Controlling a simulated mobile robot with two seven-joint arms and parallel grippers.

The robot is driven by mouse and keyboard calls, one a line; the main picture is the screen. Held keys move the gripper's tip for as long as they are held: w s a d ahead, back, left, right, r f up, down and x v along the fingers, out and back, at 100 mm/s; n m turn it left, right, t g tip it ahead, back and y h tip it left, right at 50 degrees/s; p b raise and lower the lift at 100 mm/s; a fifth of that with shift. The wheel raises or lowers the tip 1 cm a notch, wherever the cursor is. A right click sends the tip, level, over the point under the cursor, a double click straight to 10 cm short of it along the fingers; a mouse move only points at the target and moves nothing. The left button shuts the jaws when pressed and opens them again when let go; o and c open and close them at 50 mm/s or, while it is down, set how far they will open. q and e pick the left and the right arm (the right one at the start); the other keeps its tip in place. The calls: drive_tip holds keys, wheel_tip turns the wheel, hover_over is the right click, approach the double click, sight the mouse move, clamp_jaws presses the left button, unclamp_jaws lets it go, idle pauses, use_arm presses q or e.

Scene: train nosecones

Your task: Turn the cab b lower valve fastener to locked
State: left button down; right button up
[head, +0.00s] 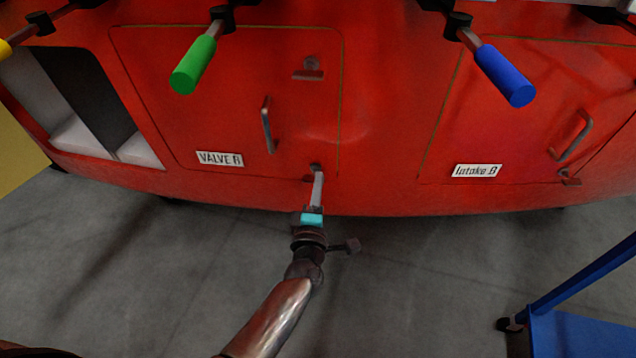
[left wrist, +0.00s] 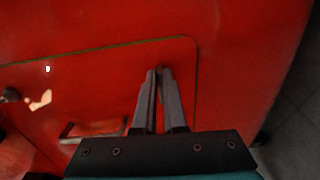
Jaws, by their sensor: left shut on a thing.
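The red cab front carries a hatch labelled VALVE B (head: 220,159), with a thin outline and a metal handle (head: 267,125). Its lower fastener (head: 315,167) is a small dark piece at the hatch's lower right corner. My left gripper (head: 317,172) reaches up to this fastener, and its fingers are closed together on it. In the left wrist view the two fingers (left wrist: 160,72) converge at the hatch corner and mostly hide the fastener, so its turn angle cannot be told. An upper fastener (head: 308,73) sits higher on the hatch. My right gripper is not in view.
An Intake B hatch (head: 477,170) with its own handle (head: 571,135) is to the right. Green (head: 193,66) and blue (head: 505,76) handles stick out above. A blue cart (head: 575,325) stands at the lower right. The grey floor before the cab is otherwise clear.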

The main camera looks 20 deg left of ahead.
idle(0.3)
use_arm(q)
drive_tip(key=c, duration=1)
unclamp_jaws()
drive_tip(key=s+p, duration=0.1)
drive_tip(key=s, duration=0.4)
drive_tip(key=s+d+p, duration=0.1)
drive_tip(key=s, duration=0.4)
drive_tip(key=s+d+p, duration=0.1)
drive_tip(key=s, duration=0.4)
drive_tip(key=shift+d, duration=0.15)
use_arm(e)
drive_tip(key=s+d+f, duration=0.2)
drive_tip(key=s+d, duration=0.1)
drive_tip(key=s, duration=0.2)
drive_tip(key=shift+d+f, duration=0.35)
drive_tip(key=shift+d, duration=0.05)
